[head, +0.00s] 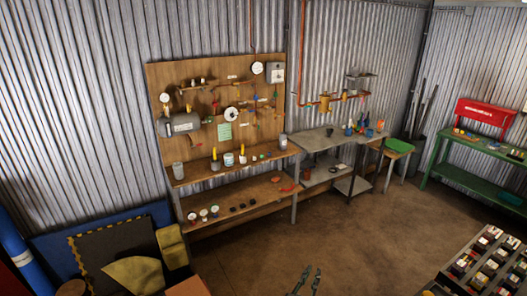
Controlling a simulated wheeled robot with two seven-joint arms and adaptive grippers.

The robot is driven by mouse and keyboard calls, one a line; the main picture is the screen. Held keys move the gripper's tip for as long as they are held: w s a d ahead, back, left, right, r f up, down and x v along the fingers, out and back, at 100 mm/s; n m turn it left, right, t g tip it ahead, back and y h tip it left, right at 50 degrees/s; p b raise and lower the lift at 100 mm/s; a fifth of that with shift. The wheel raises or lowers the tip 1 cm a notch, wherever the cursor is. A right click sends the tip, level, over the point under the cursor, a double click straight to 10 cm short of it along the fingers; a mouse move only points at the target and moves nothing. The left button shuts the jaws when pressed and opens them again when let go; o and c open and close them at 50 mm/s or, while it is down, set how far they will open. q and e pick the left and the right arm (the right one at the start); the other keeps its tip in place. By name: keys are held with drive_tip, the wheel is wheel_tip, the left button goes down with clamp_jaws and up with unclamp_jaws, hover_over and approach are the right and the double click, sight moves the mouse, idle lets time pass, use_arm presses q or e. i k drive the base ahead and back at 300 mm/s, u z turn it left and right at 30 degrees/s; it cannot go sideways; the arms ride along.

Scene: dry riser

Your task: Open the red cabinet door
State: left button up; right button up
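No cabinet with a clearly visible door is in the head view. A dark red surface (10,281) shows at the lower left corner, cut off by the frame; I cannot tell whether it is the red cabinet. A red box (487,112) with pale lettering sits on a green bench at the right, far from me. My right gripper (312,273) shows at the bottom edge, over the brown floor, with its two dark fingers apart and nothing between them. It touches nothing visible. My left gripper is out of view.
A wooden pegboard bench (238,198) with gauges and cans stands at the back wall. A grey table (325,140), stool (399,146) and green bench (470,180) stand right. A parts tray (452,283) is lower right. Mats and boxes fill the lower left. Middle floor is clear.

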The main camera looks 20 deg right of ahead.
sight(498, 117)
drive_tip(key=i, duration=1.5)
drive_tip(key=z, duration=1.9)
drive_tip(key=i, duration=3.35)
drive_tip(key=z, duration=0.65)
drive_tip(key=i, duration=4.65)
drive_tip(key=u, duration=0.05)
